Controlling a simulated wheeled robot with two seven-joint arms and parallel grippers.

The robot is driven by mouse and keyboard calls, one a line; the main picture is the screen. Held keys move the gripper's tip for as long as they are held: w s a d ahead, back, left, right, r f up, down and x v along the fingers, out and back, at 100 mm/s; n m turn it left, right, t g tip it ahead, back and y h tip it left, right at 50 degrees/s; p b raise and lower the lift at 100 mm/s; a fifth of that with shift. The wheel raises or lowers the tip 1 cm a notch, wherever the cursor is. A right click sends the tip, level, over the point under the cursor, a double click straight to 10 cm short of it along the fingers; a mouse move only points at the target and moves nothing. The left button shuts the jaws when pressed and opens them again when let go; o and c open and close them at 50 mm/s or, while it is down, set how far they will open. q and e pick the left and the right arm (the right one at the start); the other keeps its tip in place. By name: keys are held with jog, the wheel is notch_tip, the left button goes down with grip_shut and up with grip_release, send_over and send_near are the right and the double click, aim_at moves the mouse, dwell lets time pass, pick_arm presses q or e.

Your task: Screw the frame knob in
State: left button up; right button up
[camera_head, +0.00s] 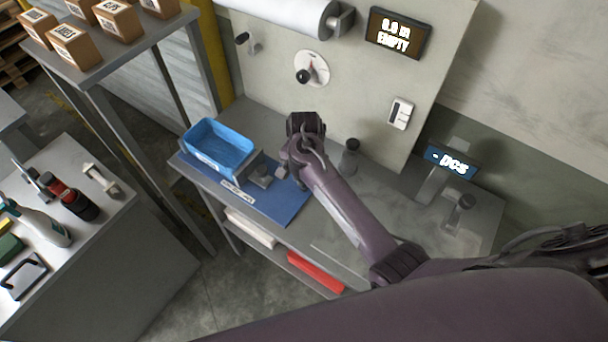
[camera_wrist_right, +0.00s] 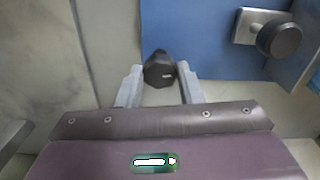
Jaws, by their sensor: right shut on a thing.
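My right gripper (camera_wrist_right: 159,80) is shut on a dark, faceted knob (camera_wrist_right: 160,67), which sits between its two pale fingers in the right wrist view. Whether this knob is seated in anything is hidden. Beside it on the blue mat (camera_wrist_right: 206,50) is a metal block (camera_wrist_right: 246,27) with a round dark knob (camera_wrist_right: 279,40). In the head view, my right arm reaches over the workbench (camera_head: 385,195), and its wrist hides part of the area behind it. My left gripper is not in view.
A blue bin (camera_head: 218,146) stands on the mat's left part. The back panel carries a dial (camera_head: 313,68), a film roll (camera_head: 290,14) and a display reading "EMPTY" (camera_head: 397,33). A tool table (camera_head: 130,235) stands left.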

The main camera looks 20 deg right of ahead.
jog(key=shift+w+r+m, duration=0.15)
jog(key=shift+r+m, duration=0.05)
jog(key=shift+m, duration=0.4)
jog(key=o, duration=0.7)
jog(key=shift+o, duration=1.4)
jog(key=shift+f, duration=0.1)
